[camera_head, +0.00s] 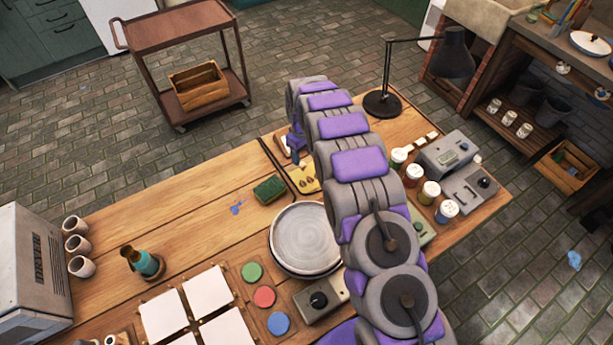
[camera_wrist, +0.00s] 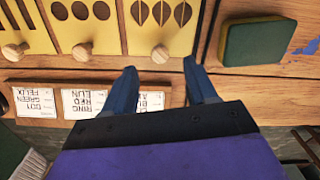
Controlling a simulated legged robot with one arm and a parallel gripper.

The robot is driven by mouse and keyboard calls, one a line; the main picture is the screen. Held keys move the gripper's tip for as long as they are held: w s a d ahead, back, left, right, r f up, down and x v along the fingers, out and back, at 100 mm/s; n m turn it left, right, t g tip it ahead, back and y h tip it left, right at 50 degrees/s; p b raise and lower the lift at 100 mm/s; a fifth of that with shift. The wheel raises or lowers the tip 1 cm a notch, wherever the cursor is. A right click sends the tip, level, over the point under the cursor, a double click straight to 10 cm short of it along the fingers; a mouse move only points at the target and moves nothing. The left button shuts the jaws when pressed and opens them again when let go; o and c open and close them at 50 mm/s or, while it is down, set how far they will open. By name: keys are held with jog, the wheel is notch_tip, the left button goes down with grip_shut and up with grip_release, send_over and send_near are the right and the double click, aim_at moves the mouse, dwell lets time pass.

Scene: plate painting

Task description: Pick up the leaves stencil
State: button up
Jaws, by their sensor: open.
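The leaves stencil (camera_wrist: 143,38) is a yellow plate with leaf-shaped cut-outs and a round wooden knob (camera_wrist: 160,54) at its near edge in the wrist view. It lies flat at the right end of a row of stencils. My gripper (camera_wrist: 160,68) is open and empty, with its two blue fingers spread on either side of the knob's line, their tips near the knob. I cannot tell how high the fingers are above it. In the head view, part of the yellow leaves stencil (camera_head: 305,185) shows beside my arm, which hides the rest of the row.
A stencil with round holes (camera_wrist: 83,42) lies left of the leaves one, with another beyond it. A green sponge (camera_wrist: 252,42) lies to the right. A wooden holder with lettered cards (camera_wrist: 85,102) is below the fingers. A turntable (camera_head: 304,240) stands nearby.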

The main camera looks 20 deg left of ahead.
aim_at(303, 164)
notch_tip(303, 164, down, 7)
jog(key=shift+w+a+f+b, duration=0.1)
jog(key=shift+a+b, duration=0.05)
jog(key=shift+b, duration=0.8)
grip_shut()
